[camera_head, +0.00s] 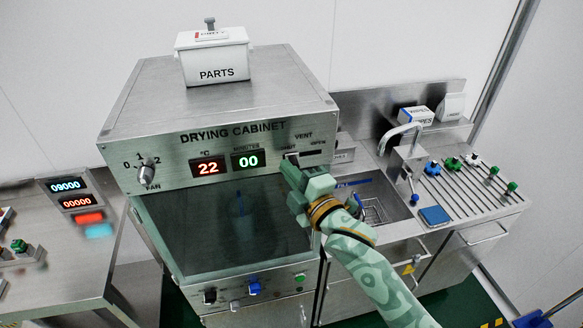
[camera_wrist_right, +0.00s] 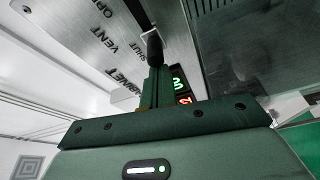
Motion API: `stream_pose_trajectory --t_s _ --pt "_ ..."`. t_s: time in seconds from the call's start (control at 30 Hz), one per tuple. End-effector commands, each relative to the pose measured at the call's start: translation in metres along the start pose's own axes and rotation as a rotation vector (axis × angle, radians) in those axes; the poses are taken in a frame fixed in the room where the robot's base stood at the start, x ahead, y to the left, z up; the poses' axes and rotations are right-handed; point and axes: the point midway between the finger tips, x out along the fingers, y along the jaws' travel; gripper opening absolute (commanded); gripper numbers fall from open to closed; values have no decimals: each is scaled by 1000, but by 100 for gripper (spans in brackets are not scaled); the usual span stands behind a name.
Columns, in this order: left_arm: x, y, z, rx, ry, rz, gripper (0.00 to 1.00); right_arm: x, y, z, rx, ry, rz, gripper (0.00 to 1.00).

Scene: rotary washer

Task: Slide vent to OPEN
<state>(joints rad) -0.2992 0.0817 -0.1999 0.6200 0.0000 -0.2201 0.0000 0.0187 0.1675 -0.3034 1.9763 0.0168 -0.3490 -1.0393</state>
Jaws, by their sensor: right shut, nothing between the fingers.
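The vent slider is on the front panel of the drying cabinet (camera_head: 165,138), under the VENT label, with SHUT on the left and OPEN on the right. In the wrist view, which is upside down, its dark knob (camera_wrist_right: 155,46) sits near the SHUT lettering. My right gripper (camera_head: 290,163) is at the panel and hides much of the slider in the head view. Its fingers are shut with nothing between them. In the wrist view the fingertips (camera_wrist_right: 156,72) are at the knob; I cannot tell whether they touch it. My left gripper is not in view.
Displays reading 22 (camera_head: 208,168) and 00 (camera_head: 248,160) and a fan knob (camera_head: 146,173) are left of the vent. A PARTS box (camera_head: 215,62) stands on the cabinet. A sink with a faucet (camera_head: 402,133) is at the right. The cabinet's glass door (camera_head: 215,235) is below the panel.

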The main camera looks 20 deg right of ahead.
Motion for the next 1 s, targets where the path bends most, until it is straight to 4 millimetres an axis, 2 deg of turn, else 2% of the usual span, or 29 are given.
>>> stream_pose_trajectory --t_s 0.4,0.7,1.0 --pt "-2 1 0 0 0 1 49 -2 0 5 -1 0 0 0" --pt "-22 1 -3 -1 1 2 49 -17 13 48 -4 -2 -2 0" --pt "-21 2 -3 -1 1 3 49 -19 13 56 -1 -3 1 0"
